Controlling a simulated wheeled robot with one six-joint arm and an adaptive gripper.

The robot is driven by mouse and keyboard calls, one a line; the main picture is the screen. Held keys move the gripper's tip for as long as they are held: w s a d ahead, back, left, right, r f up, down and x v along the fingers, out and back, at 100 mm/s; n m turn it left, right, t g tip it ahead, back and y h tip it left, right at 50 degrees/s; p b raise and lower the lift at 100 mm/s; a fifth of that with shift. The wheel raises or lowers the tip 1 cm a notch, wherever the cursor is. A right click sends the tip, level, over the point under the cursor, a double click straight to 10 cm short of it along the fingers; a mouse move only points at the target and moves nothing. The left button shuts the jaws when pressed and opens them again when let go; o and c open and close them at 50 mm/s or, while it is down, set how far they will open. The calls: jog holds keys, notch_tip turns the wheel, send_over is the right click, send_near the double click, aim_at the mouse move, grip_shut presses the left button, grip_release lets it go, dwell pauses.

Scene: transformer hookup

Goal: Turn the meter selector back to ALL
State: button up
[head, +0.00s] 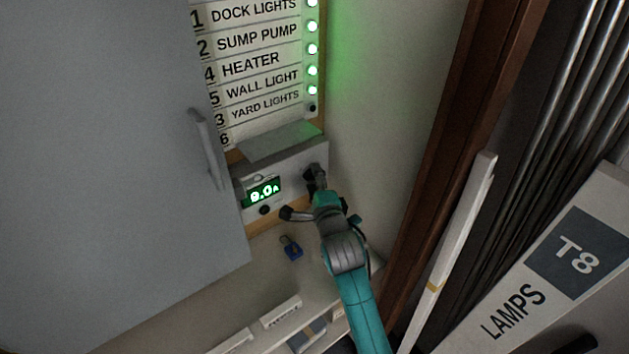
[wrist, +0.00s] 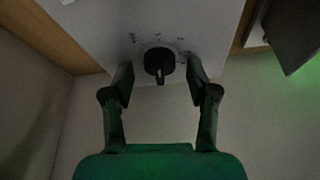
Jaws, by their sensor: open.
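The meter selector is a round black knob (wrist: 159,62) with a raised grip bar, on the grey meter panel (wrist: 100,30) in the wrist view. Small marks are printed around it, too blurred to read. My gripper (wrist: 160,75) is open, with one finger on each side of the knob and a gap between each finger and it. In the head view my gripper (head: 314,178) is at the right part of the meter box (head: 290,180) and covers the selector. The green meter display (head: 262,192) reads about 8.0A or 0.0A.
A circuit list (head: 255,70) with several green lamps (head: 312,49) is above; the lowest lamp is dark. A large grey door (head: 110,150) stands left. A T8 lamps carton (head: 560,270) and a wooden frame (head: 440,150) are right.

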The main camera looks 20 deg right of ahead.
jog(key=shift+c, duration=0.2)
grip_shut()
jog(key=shift+f+n+t, duration=0.1)
jog(key=shift+n+t, duration=0.4)
jog(key=shift+n, duration=0.7)
jog(key=shift+o, duration=0.2)
grip_release()
jog(key=s+a, duration=0.1)
jog(key=s, duration=1.1)
jog(key=shift+f, duration=0.15)
